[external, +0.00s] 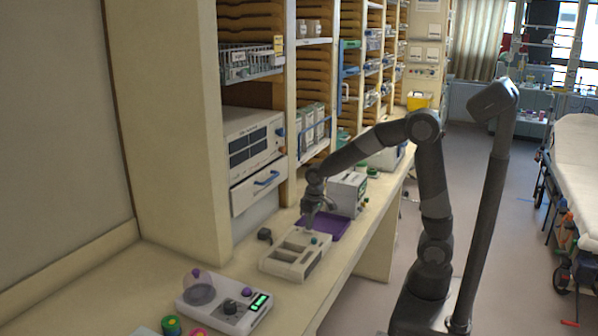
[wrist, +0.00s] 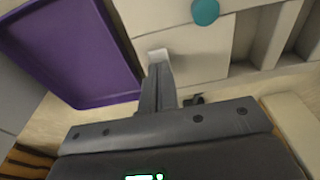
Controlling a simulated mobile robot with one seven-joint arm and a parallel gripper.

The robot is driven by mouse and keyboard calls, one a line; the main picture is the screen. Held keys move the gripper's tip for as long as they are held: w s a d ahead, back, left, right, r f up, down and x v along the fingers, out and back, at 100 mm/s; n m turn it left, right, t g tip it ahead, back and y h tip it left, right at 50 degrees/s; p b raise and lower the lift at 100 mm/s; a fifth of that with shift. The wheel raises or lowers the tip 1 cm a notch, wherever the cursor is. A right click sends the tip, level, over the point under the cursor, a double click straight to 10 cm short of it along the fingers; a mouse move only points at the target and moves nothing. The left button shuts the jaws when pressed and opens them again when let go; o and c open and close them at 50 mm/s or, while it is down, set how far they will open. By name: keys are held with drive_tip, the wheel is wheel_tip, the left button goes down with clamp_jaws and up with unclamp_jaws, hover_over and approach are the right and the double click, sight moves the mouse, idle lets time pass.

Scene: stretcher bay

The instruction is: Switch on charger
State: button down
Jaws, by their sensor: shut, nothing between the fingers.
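The charger is likely the cream box with open bays (external: 295,254) on the counter. It has a round teal button (external: 314,240) on top, which also shows at the top of the wrist view (wrist: 205,11). My gripper (external: 309,224) points down at the box's far end, its fingers together and empty. In the wrist view my fingertips (wrist: 158,72) are beside a small pale piece (wrist: 158,55) at the box's edge, perhaps a switch. I cannot tell whether they touch it or what position it is in.
A purple tray (external: 324,227) lies just behind the box, with a grey-white unit (external: 347,193) beyond it. A small dark object (external: 265,234) sits to the left. A device with a green display (external: 225,302) stands in front. Shelves rise behind the counter.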

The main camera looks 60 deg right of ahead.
drive_tip(key=shift+s+f, duration=0.15)
wheel_tip(320, 180, up, 14)
drive_tip(key=s, duration=0.1)
drive_tip(key=shift+s, duration=0.3)
idle(0.4)
drive_tip(key=shift+a+r+t, duration=0.1)
drive_tip(key=shift+r+t, duration=0.1)
drive_tip(key=shift+t, duration=0.3)
drive_tip(key=x, duration=1.4)
drive_tip(key=shift+w+f, duration=0.1)
